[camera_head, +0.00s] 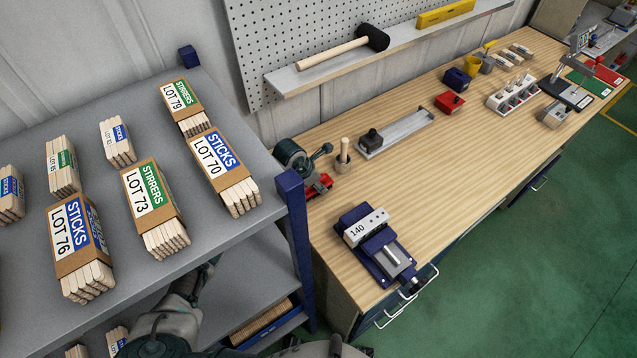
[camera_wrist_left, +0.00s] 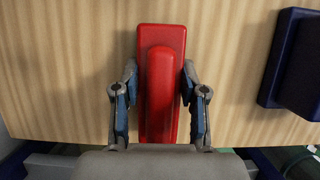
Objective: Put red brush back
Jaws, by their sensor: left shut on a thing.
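The red brush (camera_wrist_left: 163,40), a long block with a raised rounded red grip, shows in the left wrist view over the wooden bench. My left gripper (camera_wrist_left: 159,73) is shut on it, with one finger on each side of the raised grip. In the head view the red brush (camera_head: 323,184) is mostly hidden under my left gripper (camera_head: 312,176), at the bench's left end beside the shelf post. I cannot tell whether the brush touches the bench. My right gripper is not in view.
A blue vise (camera_head: 385,254) holding a block marked 140 stands to the right. A pestle in a cup (camera_head: 343,158) and a metal tray (camera_head: 400,133) lie behind. The shelf post (camera_head: 296,235) stands close on the left. A red box (camera_head: 449,103) sits farther along the bench.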

